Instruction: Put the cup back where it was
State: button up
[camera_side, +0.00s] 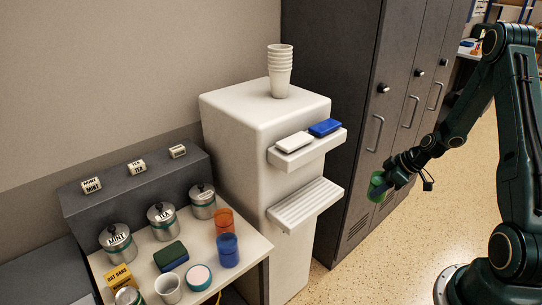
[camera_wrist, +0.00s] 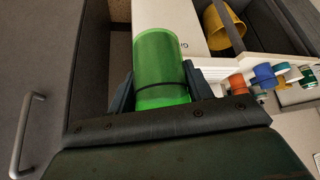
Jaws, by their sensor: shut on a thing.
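A green translucent cup (camera_side: 378,186) is held in my gripper (camera_side: 386,184), in the air in front of the dark lockers and right of the white dispenser. The green cup also shows in the wrist view (camera_wrist: 160,60), between the two dark fingers, which are shut on it. An orange cup (camera_side: 223,221) and a blue cup (camera_side: 228,250) stand close together on the small table (camera_side: 250,252) at the lower left. A grey-white cup (camera_side: 168,288) stands at the table's front. My gripper is well away from the table.
A white dispenser (camera_side: 235,150) has a stack of white cups (camera_side: 280,70) on top, a small shelf with a white and a blue block (camera_side: 325,127), and a slatted tray (camera_side: 305,203). Labelled tins (camera_side: 162,220) and a sponge (camera_side: 170,255) crowd the table. Dark lockers (camera_side: 335,100) stand behind.

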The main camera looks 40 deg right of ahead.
notch_tip(320, 180, up, 23)
jog(key=w+a+n+g+y, duration=0.1)
jog(key=w+a+n, duration=0.1)
jog(key=w+a, duration=1.3)
jog(key=w+a+n+y, duration=0.1)
jog(key=w+a+n, duration=0.1)
jog(key=a, duration=2)
jog(key=shift+g, duration=0.3)
notch_tip(320, 180, down, 27)
jog(key=shift+d, duration=0.1)
jog(key=shift+f, duration=1.9)
jog(key=shift+f, duration=0.15)
